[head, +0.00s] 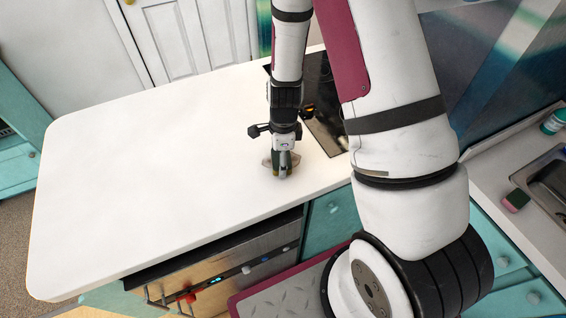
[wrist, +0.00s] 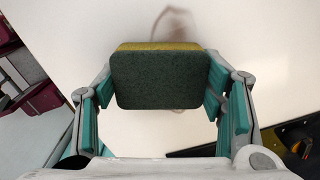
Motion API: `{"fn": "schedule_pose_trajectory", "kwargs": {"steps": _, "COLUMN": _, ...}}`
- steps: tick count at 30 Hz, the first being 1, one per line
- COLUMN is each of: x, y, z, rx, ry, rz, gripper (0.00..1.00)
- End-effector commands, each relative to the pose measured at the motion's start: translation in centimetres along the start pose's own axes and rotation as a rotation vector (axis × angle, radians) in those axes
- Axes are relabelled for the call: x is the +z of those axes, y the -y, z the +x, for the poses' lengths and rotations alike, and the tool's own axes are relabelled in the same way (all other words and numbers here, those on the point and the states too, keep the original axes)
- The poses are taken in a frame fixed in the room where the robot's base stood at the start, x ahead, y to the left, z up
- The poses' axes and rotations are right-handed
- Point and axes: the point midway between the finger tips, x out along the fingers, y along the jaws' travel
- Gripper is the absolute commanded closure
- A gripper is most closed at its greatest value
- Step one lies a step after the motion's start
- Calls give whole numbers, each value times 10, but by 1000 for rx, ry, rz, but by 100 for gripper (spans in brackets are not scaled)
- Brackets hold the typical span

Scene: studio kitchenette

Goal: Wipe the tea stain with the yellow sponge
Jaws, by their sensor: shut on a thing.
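My gripper (head: 284,170) is over the white counter (head: 140,170), close to its surface near the hob. In the wrist view its teal fingers are shut on the yellow sponge (wrist: 160,80), one on each side. The sponge's dark green scouring face is toward the wrist camera, and a yellow strip shows along its far edge. The tea stain (wrist: 174,18) is a faint brown curved mark on the counter just beyond the sponge. Part of the stain may lie hidden under the sponge. In the head view my gripper hides most of the sponge; I cannot tell whether it touches the counter.
The black hob (head: 325,120) lies just right of my gripper. The counter to the left is clear. An oven front (head: 215,270) with knobs is below the counter's near edge. At far right, a pink and green sponge (head: 515,200) sits beside the sink (head: 548,180), with a bottle (head: 554,122) behind.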

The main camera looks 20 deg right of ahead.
Motion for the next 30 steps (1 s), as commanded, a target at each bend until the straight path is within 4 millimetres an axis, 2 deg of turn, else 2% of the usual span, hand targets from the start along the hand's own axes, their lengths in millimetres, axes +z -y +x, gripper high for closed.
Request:
{"fn": "schedule_pose_trajectory", "kwargs": {"steps": 8, "x": 4, "y": 9, "z": 1, "rx": 0, "ry": 0, "rz": 0, "gripper": 67}}
{"fn": "schedule_pose_trajectory", "kwargs": {"steps": 21, "x": 15, "y": 39, "z": 4, "rx": -2, "ry": 1, "rz": -1, "gripper": 67}}
{"fn": "schedule_pose_trajectory", "kwargs": {"steps": 30, "x": 2, "y": 44, "z": 2, "rx": -2, "ry": 0, "rz": 3, "gripper": 67}}
